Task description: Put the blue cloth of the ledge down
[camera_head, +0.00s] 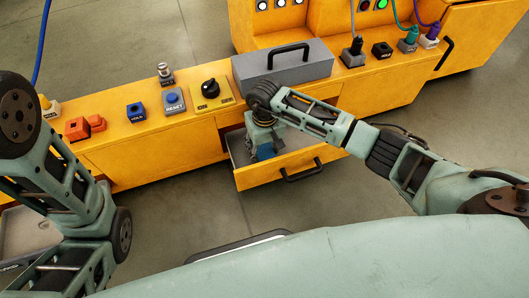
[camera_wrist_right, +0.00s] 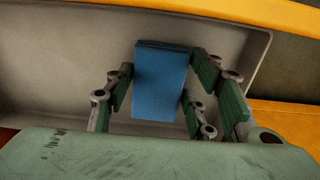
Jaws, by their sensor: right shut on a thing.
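The blue cloth (camera_wrist_right: 160,78) looks like a flat, folded rectangle in the right wrist view. My right gripper (camera_wrist_right: 158,92) is shut on it, with fingers on both sides. In the head view, the right gripper (camera_head: 264,138) points down into the open drawer (camera_head: 303,157), and the cloth (camera_head: 266,152) shows as a small blue patch below it, partly hidden by the gripper. I cannot tell whether the cloth touches the drawer floor. My left arm comes in at the left, but its gripper is not in view.
A grey toolbox (camera_head: 300,62) with a black handle stands on the yellow ledge (camera_head: 150,135) behind the drawer. A black rotary knob (camera_head: 210,88), a blue reset button (camera_head: 173,99) and a blue hold block (camera_head: 136,112) sit along the ledge.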

